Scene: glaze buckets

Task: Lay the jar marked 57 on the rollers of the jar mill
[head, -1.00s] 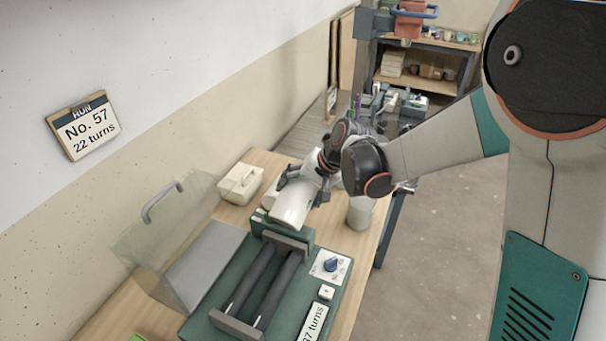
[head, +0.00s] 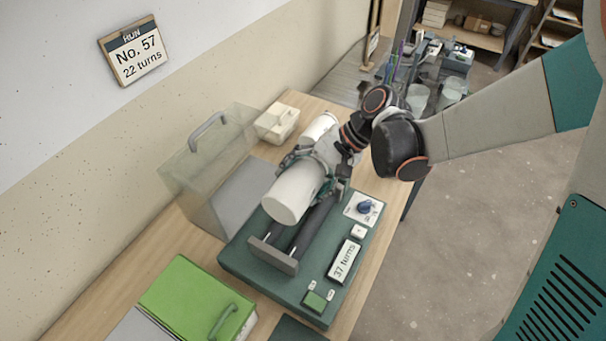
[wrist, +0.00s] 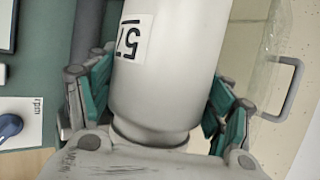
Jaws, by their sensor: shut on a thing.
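The white jar marked 57 (head: 292,193) is held in my gripper (head: 318,163) above the rollers (head: 313,228) of the jar mill. The mill's green base (head: 265,246) carries a blue knob (head: 366,207) and a "37 turns" display (head: 345,260).
A clear cover with a handle (head: 208,124) stands left of the mill. Behind are a white lidded box (head: 277,122) and another white cylinder (head: 320,126). A green lidded box (head: 190,296) stands at the front left. The wall sign (head: 134,55) reads No. 57, 22 turns.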

